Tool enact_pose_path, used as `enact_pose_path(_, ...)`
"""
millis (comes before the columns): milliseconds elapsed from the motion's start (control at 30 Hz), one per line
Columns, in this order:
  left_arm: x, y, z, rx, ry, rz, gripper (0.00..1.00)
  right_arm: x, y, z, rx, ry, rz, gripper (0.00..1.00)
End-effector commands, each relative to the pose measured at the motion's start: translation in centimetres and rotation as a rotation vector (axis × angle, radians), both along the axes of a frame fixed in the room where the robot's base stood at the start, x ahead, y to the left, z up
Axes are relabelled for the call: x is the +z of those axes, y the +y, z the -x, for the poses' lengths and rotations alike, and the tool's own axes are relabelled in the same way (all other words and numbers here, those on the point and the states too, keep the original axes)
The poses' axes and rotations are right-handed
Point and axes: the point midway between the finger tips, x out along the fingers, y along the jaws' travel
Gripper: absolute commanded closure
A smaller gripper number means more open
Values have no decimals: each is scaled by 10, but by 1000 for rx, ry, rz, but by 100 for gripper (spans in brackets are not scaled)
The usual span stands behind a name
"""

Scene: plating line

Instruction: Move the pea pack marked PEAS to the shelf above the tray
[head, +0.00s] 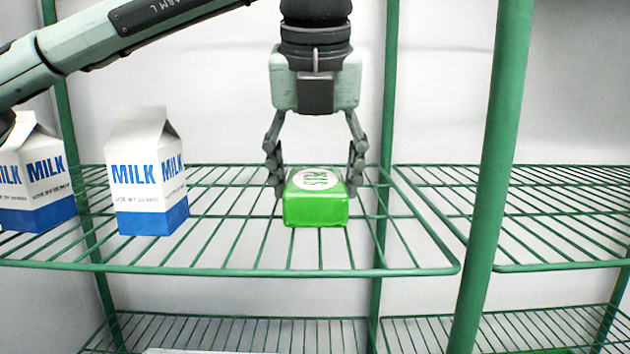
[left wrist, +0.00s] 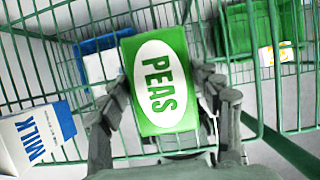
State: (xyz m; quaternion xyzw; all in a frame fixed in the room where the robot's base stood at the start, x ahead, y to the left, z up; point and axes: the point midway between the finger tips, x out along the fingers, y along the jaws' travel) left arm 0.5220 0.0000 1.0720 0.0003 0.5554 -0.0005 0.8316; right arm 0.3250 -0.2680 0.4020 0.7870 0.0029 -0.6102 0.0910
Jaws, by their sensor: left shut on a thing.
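The green pea pack (head: 316,213), with a white oval label, is at the upper wire shelf (head: 240,268), right of the milk cartons. In the left wrist view the pack (left wrist: 143,112) shows its PEAS label face on. My left gripper (head: 315,178) points down from above and is shut on the pack, one finger on each side. I cannot tell whether the pack's underside touches the wires. A white, flat edge (head: 205,351) shows at the bottom of the head view, perhaps the tray; most of it is out of frame. My right gripper is not in view.
Two milk cartons, one nearer the middle (head: 146,185) and one at the left edge (head: 38,185), stand on the same shelf. A green post (head: 492,180) rises to the right. Shelf wires right of the pack are clear. A green container (left wrist: 250,35) shows in the left wrist view.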

Motion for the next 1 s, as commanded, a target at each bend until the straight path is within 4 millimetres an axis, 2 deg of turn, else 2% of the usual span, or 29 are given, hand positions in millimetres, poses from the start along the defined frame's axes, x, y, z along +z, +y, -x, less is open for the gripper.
enact_pose_path(100,-9,1,0,2,-2,2,82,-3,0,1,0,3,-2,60)
enact_pose_path(333,-10,0,0,1,-2,2,82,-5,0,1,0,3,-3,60)
enact_pose_path(367,-10,0,0,2,-1,1,32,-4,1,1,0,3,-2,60)
enact_pose_path(500,-10,0,0,2,-1,1,15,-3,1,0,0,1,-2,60)
enact_pose_path(833,-8,0,0,1,-1,1,15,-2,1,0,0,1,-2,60)
enact_pose_path(1000,10,0,8,1,-4,1,15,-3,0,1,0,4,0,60)
